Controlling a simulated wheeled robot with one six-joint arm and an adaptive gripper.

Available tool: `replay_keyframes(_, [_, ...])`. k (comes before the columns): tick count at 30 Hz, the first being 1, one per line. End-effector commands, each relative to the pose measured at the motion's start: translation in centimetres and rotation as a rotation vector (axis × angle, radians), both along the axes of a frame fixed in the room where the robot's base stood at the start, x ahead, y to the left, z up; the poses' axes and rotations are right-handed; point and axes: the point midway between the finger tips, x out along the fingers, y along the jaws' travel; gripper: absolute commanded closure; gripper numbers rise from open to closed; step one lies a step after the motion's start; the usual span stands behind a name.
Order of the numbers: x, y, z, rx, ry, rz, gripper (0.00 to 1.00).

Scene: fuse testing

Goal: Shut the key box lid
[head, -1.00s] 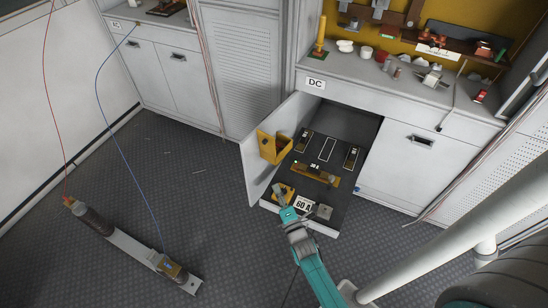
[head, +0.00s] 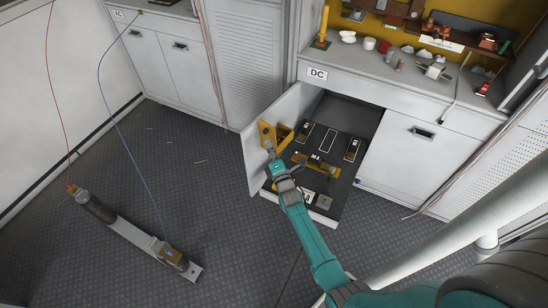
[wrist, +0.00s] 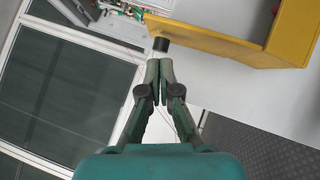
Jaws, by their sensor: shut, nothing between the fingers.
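The yellow key box (head: 284,138) hangs on the inner face of the open cabinet door. Its lid looks swung open, standing out from the box at an angle; which yellow panel is the lid is hard to tell. My gripper (head: 268,147) is at the box's lower left side and hides part of it. In the wrist view the yellow box (wrist: 295,32) fills the top right. A black knob-like piece (wrist: 161,44) shows just beyond my gripper's shut fingertips (wrist: 160,75). I cannot tell whether they touch. Nothing is held.
The white cabinet door (head: 254,165) stands open left of the box. Below and right is a pulled-out dark drawer (head: 330,195) with several parts on it. A long fuse-like bar (head: 130,238) lies on the floor at left. The floor between is clear.

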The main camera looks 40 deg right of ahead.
Motion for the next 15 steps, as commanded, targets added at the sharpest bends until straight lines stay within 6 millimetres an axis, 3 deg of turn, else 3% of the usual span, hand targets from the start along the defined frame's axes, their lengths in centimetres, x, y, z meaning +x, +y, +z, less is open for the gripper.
replay_keyframes(6, [1.9, -0.8, 0.4, 0.000, 0.000, 0.000, 1.00])
replay_keyframes(15, [2.2, -0.9, 0.5, 0.001, 0.000, 0.000, 1.00])
